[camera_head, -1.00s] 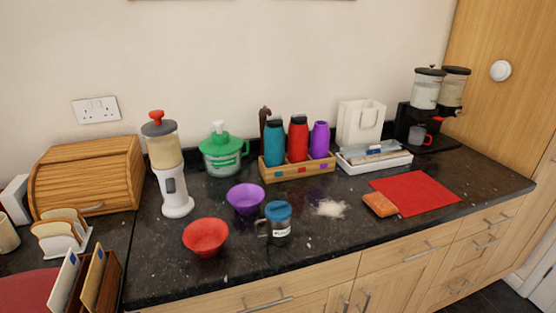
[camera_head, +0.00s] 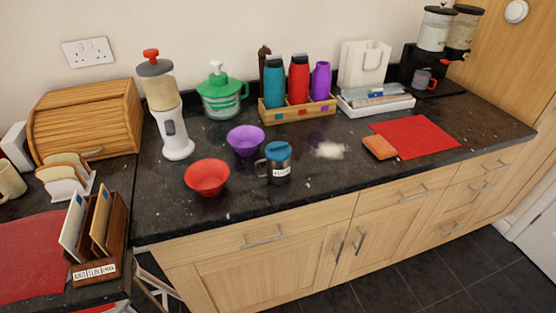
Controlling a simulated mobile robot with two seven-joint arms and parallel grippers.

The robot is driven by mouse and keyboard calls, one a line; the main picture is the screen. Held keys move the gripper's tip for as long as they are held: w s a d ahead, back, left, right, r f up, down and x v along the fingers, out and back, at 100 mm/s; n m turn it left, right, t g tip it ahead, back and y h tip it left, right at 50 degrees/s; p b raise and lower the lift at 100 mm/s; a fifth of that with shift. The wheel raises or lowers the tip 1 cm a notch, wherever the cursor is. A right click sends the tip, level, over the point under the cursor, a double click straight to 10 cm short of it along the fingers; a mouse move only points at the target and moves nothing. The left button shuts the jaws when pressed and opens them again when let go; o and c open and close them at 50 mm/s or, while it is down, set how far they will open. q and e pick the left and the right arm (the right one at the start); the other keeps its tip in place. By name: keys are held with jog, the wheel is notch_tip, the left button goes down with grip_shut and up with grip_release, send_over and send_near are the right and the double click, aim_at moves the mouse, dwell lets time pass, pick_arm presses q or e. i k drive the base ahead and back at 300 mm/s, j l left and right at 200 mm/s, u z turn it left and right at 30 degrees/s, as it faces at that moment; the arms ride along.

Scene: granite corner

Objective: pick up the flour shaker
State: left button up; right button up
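The flour shaker (camera_head: 279,172) stands upright near the front edge of the dark granite counter (camera_head: 340,180). It has a grey metal body, a blue lid, a handle on its left side and a white label on its front; the label is too small to read with certainty. A patch of spilled white powder (camera_head: 329,150) lies to its right. Neither of my grippers shows in the head view.
A red bowl (camera_head: 206,177) and a purple bowl (camera_head: 246,140) stand left of the shaker. A wooden bottle rack (camera_head: 297,112) is behind it. A sponge (camera_head: 379,147) and red mat (camera_head: 416,136) lie to the right. Counter around the powder is mostly free.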

aim_at(278, 173)
jog(key=i+l, duration=0.1)
jog(key=l, duration=0.4)
jog(key=i+l+u, duration=0.1)
jog(key=l, duration=0.4)
jog(key=i+l, duration=0.1)
jog(key=l, duration=0.45)
